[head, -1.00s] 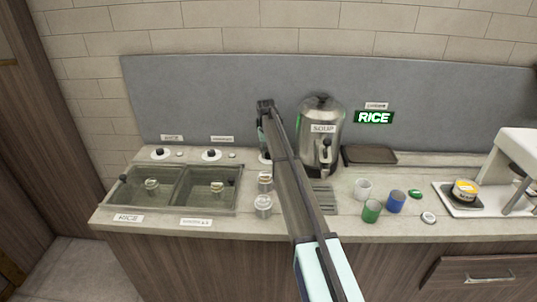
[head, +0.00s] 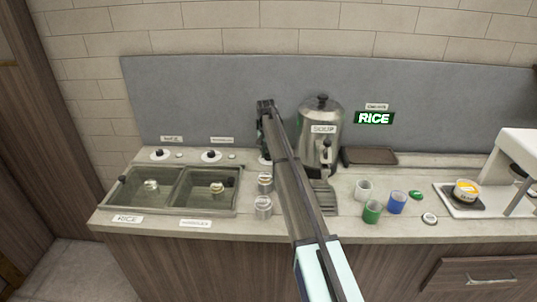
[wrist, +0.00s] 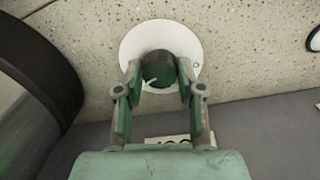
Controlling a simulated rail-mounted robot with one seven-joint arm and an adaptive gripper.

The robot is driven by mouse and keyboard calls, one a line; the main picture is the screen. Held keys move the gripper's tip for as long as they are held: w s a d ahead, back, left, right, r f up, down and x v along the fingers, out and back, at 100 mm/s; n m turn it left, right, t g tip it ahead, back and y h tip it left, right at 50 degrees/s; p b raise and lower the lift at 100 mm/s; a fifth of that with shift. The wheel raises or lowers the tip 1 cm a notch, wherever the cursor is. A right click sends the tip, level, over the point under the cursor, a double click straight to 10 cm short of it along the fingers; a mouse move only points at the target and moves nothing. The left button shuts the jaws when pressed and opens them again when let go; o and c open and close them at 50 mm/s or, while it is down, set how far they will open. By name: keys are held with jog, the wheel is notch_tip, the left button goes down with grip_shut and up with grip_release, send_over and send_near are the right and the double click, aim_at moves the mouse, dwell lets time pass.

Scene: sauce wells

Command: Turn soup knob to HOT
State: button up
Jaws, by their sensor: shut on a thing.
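The soup knob (wrist: 161,70) is a dark, round knob with a pale pointer line, in the middle of a white round dial (wrist: 190,40) in the wrist view. My gripper (wrist: 158,78) has its two green fingers on either side of the knob, shut on it. The pointer line slants toward the left finger. The steel soup urn (head: 323,112), labelled SOUP, stands just right of my arm.
Two similar dials, left (head: 160,154) and right (head: 211,156), sit behind the glass-lidded wells (head: 187,170). Two metal shakers stand beside my arm. Several cups and lids stand on the counter to the right. A green RICE sign (head: 374,118) is on the backsplash.

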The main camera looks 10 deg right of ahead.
aim_at(267, 155)
jog(key=shift+s+f, duration=0.1)
jog(key=o, duration=1.1)
jog(key=shift+o, duration=0.2)
notch_tip(267, 155, up, 12)
jog(key=shift+w+a, duration=0.2)
jog(key=shift+a, duration=0.1)
